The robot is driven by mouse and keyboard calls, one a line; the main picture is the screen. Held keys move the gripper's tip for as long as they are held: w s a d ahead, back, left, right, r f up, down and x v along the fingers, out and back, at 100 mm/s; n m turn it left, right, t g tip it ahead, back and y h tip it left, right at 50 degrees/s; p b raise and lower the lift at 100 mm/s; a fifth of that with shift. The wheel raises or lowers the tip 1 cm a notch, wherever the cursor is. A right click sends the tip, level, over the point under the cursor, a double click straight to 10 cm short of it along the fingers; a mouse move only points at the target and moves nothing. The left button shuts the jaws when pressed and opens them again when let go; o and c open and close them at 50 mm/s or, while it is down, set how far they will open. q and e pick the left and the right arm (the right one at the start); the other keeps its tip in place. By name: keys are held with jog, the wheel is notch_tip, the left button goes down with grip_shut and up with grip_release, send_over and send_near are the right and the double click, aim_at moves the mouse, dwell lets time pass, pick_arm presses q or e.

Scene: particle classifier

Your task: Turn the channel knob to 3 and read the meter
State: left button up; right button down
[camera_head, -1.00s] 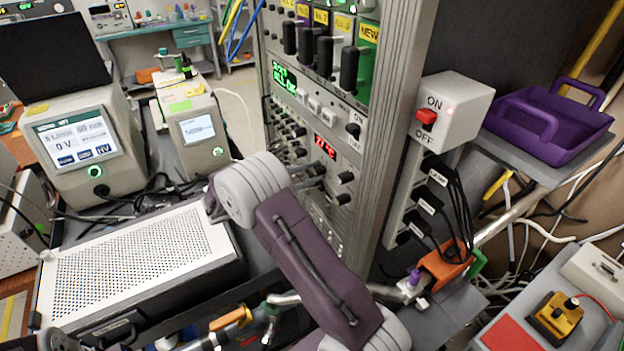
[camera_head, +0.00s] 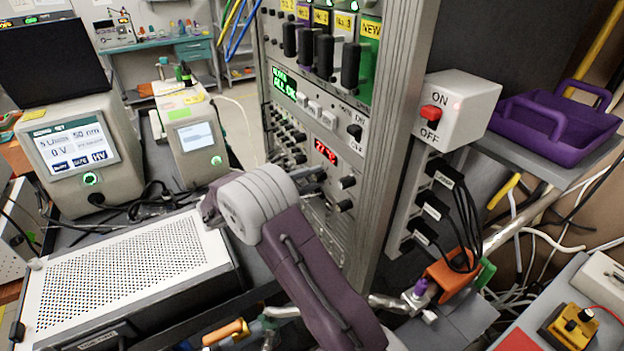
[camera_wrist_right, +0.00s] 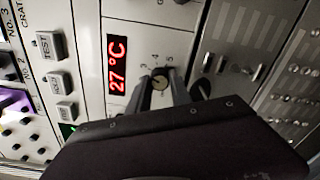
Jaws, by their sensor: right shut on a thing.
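The channel knob (camera_wrist_right: 160,79) is a small round knob with a number scale around it, in the right wrist view, beside the red meter. My right gripper (camera_wrist_right: 161,86) is shut on it, with one finger on each side. Its pointer setting is too small to read. The meter (camera_wrist_right: 117,64) shows red digits that read about 27 °C; it also shows in the head view (camera_head: 325,152) on the rack front. In the head view my right gripper (camera_head: 311,178) reaches the rack just below the meter, and the wrist partly hides the knob. My left gripper is not in view.
The rack (camera_head: 392,130) carries more knobs and a green display (camera_head: 284,83). An ON/OFF box with a red switch (camera_head: 431,112) is on its right side. A perforated white-topped case (camera_head: 130,265) lies left of my arm. A purple tray (camera_head: 560,130) stands at right.

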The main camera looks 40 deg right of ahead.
jog(key=c, duration=1.2)
grip_release()
jog(key=shift+o, duration=0.2)
jog(key=w+a, duration=0.1)
jog(key=a, duration=0.8)
jog(key=shift+a, duration=0.1)
